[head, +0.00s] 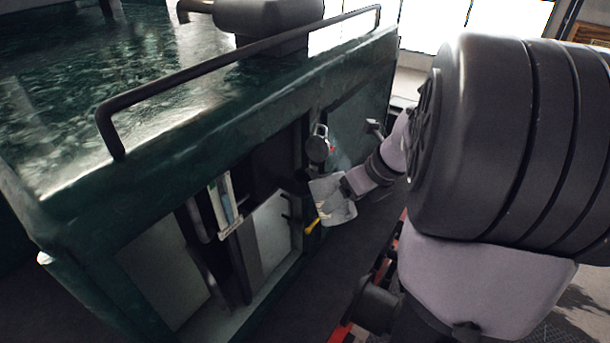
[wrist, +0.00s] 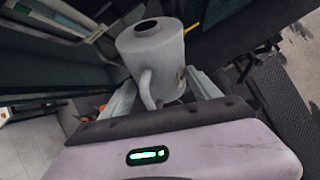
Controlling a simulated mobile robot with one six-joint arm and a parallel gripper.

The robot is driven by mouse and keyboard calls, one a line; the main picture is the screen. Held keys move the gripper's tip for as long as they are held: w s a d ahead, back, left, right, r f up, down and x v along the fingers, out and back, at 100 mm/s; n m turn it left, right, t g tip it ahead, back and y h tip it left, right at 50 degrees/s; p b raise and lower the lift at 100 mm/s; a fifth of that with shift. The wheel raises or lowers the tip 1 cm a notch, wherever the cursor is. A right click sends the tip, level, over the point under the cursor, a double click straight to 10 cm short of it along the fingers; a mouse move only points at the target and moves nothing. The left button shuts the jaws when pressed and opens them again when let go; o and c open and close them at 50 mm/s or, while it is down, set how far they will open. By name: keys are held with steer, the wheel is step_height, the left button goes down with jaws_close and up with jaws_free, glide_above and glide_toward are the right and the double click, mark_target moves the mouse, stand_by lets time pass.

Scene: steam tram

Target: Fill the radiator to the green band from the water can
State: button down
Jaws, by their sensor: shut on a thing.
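The water can (head: 332,201) is a small pale grey cylinder, held in front of the open bay in the tram's side. In the wrist view the can (wrist: 150,48) shows a dark round opening on top and a curved handle facing me. My gripper (wrist: 160,92) is shut on the can at its handle side, a finger on each side. A pale-framed upright gauge (head: 226,204) stands in the bay to the left of the can; its level and green band are too small to read. A dark round fitting with a light ring (head: 319,146) sits just above the can. Whether water is flowing is unclear.
A yellow piece (head: 312,226) shows beside the can's lower left; I cannot tell whether it belongs to the can. A black handrail (head: 235,72) runs along the green body (head: 150,190) above the bay. Dark floor lies below.

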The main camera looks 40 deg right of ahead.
steer(key=shift+w+r+g, duration=0.25)
steer(key=shift+r+g, duration=0.25)
steer(key=shift+r, duration=0.2)
stand_by(1.5)
steer(key=shift+w+r+g, duration=0.25)
steer(key=shift+r+g, duration=0.25)
steer(key=shift+r, duration=0.2)
steer(key=shift+f, duration=0.1)
stand_by(0.4)
steer(key=shift+s+f+b, duration=0.1)
steer(key=shift+f+b, duration=0.15)
steer(key=shift+b, duration=0.55)
steer(key=shift+s+f+t+b, duration=0.35)
steer(key=shift+f+t+b, duration=0.5)
steer(key=shift+b, duration=1.65)
steer(key=shift+r+p, duration=0.2)
steer(key=shift+p, duration=0.15)
stand_by(0.4)
steer(key=shift+w+r+p, duration=0.1)
steer(key=shift+r+p, duration=0.15)
steer(key=shift+p, duration=0.4)
steer(key=shift+w+r+g+p, duration=0.1)
steer(key=shift+r+g+p, duration=0.25)
steer(key=shift+p, duration=0.5)
